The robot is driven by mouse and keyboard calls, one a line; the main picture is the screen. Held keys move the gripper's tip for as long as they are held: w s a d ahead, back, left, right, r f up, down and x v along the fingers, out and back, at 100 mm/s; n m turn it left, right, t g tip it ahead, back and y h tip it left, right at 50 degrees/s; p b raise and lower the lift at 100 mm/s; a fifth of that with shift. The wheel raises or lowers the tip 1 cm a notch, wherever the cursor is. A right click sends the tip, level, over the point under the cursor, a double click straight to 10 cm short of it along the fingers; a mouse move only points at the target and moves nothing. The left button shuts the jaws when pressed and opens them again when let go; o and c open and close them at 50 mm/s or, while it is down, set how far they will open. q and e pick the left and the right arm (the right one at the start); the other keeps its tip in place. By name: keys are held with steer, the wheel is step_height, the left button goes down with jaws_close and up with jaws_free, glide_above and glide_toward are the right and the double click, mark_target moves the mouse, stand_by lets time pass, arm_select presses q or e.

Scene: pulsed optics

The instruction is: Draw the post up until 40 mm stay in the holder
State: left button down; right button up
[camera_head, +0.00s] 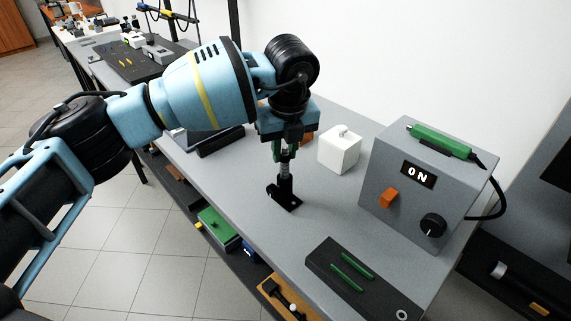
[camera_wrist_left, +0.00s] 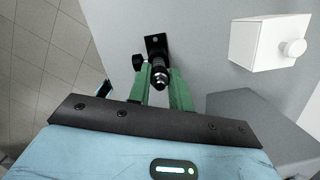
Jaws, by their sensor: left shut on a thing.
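The black post holder (camera_head: 285,190) stands upright on the grey bench, on a flat black base. A slim metallic post (camera_head: 284,163) rises from it into my left gripper (camera_head: 284,151), which points straight down from above. In the left wrist view the post (camera_wrist_left: 160,79) is between the two green fingers of the left gripper (camera_wrist_left: 161,88), which is shut on it. The holder (camera_wrist_left: 157,46) shows beyond the fingertips, with a dark thumbscrew at its left side. How much post stays inside the holder is hidden. My right gripper is in neither view.
A white block with a knob (camera_head: 340,152) stands close to the right of the holder. The bench's left edge is close to the holder.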

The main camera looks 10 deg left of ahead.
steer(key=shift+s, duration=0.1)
arm_select(q)
steer(key=c, duration=1.2)
jaws_free()
steer(key=shift+f, duration=0.1)
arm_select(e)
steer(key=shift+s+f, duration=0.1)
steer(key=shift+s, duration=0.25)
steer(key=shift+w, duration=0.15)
arm_select(q)
steer(key=r, duration=0.5)
steer(key=s+r, duration=0.1)
steer(key=r, duration=0.1)
steer(key=shift+d+r, duration=0.25)
steer(key=shift+d, duration=0.05)
step_height(320, 180, up, 4)
steer(key=shift+r+p, duration=0.15)
steer(key=shift+p, duration=0.9)
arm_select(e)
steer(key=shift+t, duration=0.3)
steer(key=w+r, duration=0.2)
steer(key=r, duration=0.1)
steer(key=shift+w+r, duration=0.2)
